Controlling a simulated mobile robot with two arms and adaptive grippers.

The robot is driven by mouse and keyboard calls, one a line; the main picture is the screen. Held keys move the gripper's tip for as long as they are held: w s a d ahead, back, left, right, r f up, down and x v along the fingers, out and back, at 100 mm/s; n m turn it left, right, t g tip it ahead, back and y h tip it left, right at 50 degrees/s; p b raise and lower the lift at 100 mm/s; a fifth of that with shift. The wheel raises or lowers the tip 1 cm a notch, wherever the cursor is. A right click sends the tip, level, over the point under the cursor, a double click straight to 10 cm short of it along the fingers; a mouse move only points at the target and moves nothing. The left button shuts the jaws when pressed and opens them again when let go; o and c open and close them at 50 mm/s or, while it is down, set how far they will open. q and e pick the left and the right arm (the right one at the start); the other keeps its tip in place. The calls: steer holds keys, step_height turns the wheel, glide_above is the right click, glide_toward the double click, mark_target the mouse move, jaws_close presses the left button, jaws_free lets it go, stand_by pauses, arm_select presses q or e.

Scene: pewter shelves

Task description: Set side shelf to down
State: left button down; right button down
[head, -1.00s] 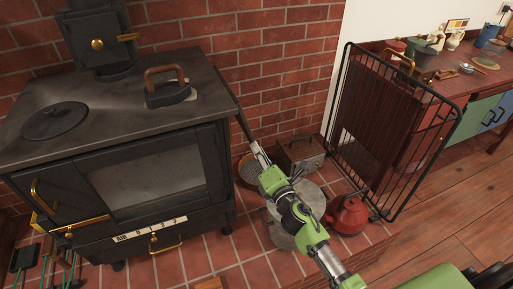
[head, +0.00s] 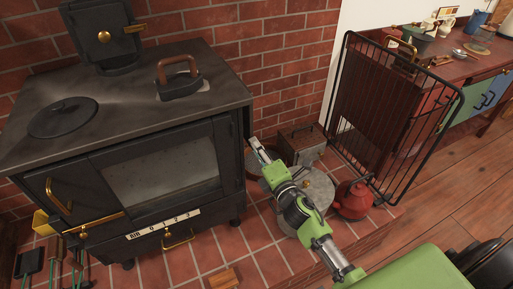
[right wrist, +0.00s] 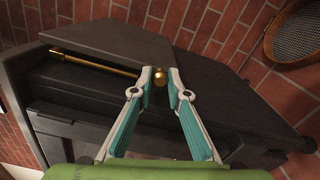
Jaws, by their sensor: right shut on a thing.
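The black stove (head: 130,110) stands against the brick wall at the left in the head view. At its right side a dark edge (head: 247,122) runs down from the top; I take this for the side shelf, seen nearly edge-on. My right gripper (head: 254,147) is beside it, low at the stove's right. In the right wrist view the right gripper (right wrist: 160,80) is shut on a small brass knob (right wrist: 160,76), with a dark panel (right wrist: 225,90) to its right. Much of the shelf's face is hidden. My left gripper is not in view.
A metal box (head: 303,143), a round grey lid (head: 318,190) and a red kettle (head: 354,198) stand on the tiled hearth around my right arm. A black wire guard (head: 450,125) stands further right. A sieve (right wrist: 292,32) shows in the right wrist view.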

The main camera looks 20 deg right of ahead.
steer(key=c, duration=1.9)
jaws_free()
steer(key=shift+s+a+f, duration=0.1)
steer(key=shift+a+f, duration=0.2)
steer(key=shift+a, duration=0.1)
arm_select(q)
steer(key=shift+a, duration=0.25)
arm_select(e)
steer(key=s, duration=1.2)
steer(key=shift+d+r, duration=0.2)
steer(key=shift+d, duration=0.05)
steer(key=shift+f, duration=0.1)
